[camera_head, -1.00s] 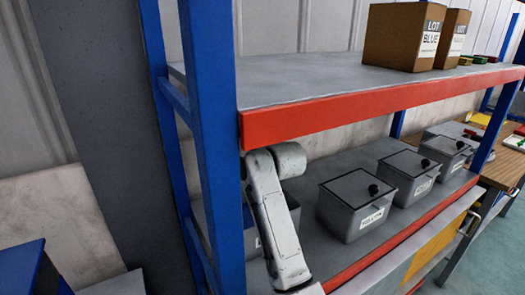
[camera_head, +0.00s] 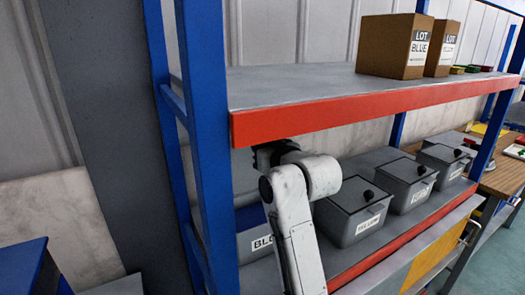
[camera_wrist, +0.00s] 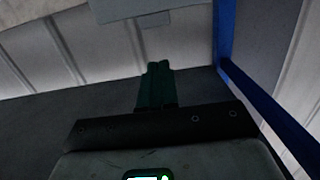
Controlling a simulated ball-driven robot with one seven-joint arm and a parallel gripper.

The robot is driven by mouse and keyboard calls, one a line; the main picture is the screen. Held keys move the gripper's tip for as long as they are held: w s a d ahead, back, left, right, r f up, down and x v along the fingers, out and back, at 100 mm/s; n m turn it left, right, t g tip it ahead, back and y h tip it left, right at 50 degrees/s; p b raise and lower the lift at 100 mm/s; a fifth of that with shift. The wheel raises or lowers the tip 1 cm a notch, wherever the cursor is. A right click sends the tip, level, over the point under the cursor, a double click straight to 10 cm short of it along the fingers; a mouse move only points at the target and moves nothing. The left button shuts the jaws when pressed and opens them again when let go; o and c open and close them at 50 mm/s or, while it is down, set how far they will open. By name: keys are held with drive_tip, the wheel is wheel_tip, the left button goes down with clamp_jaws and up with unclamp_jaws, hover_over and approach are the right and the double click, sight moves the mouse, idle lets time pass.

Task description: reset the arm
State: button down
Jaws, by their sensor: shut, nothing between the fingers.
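My arm (camera_head: 300,215) stands in front of the rack in the head view, with its upper end at the opening under the upper shelf. My gripper (camera_wrist: 158,66) shows in the wrist view as two dark green fingers pressed together, with nothing between them. In the head view the fingers cannot be made out; only dark parts beyond the white joint show below the red beam. A pale flat-sided shape (camera_wrist: 150,10) is above the fingertips in the wrist view; I cannot tell what it is.
The rack has a blue post (camera_head: 209,150) left of my arm and a red beam (camera_head: 330,110) close above it. Grey lidded bins (camera_head: 352,212) stand on the lower shelf, one partly behind my arm. Cardboard boxes (camera_head: 392,46) stand on the upper shelf. A wooden workbench (camera_head: 500,175) is at right.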

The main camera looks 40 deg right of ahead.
drive_tip(key=shift+v, duration=0.8)
drive_tip(key=shift+r, duration=0.1)
